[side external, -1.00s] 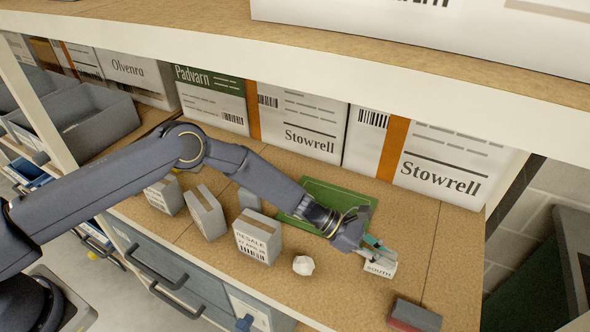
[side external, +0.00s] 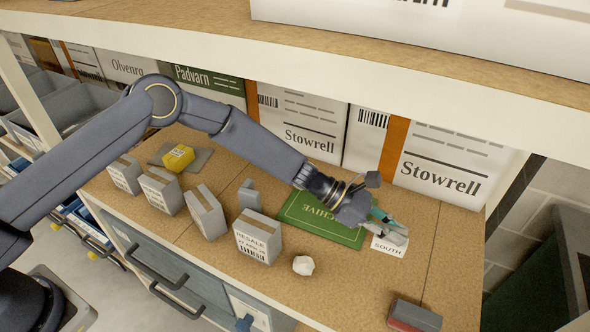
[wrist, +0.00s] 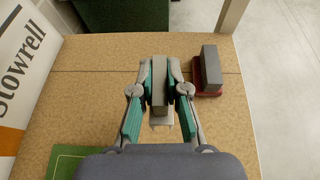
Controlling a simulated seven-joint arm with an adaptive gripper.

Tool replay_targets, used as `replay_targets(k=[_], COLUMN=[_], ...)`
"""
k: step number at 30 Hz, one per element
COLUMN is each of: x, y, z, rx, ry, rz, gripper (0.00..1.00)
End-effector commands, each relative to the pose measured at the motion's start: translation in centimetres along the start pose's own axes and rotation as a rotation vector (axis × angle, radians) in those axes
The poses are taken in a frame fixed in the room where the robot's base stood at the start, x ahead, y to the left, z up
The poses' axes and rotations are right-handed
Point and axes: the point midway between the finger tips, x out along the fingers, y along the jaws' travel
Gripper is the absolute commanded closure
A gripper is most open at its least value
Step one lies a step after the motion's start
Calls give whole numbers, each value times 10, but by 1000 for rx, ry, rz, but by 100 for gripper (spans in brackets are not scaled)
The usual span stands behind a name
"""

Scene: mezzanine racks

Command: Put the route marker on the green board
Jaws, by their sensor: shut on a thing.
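My gripper (side external: 390,230) is shut on the route marker, a white piece (side external: 388,246) lettered SOUTH in the side view. In the wrist view, my gripper (wrist: 160,85) pinches the marker's grey upright part (wrist: 160,92) between its fingers, and a pale part shows below. The green board (side external: 318,222) lies flat on the shelf, just left of the marker. The arm covers part of its lettering, which ends in "CHIVE". Its corner also shows at lower left in the wrist view (wrist: 64,166). The marker is outside the board; its height over the shelf is hard to tell.
A grey block on a red base (side external: 414,316) stands near the front right. A white crumpled lump (side external: 303,265) and a RESALE box (side external: 257,237) are in front of the board. A yellow item (side external: 178,157) sits at far left. Stowrell boxes (side external: 440,165) line the back.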

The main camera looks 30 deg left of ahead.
Motion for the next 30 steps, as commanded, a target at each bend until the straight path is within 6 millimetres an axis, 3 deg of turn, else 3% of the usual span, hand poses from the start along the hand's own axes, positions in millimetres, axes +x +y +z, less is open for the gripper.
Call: replay_targets(k=[2,7,15,19,24,30], x=[-6,-36,-115,-142,-155,-145], y=[-1,22,75,91,101,101], z=[0,-16,-52,-63,-75,-103], rx=[7,-17,-97,-127,-142,-143], ry=[4,6,5,1,0,0], rz=[5,65,214,264,292,294], gripper=[100,100,100,100,100,100])
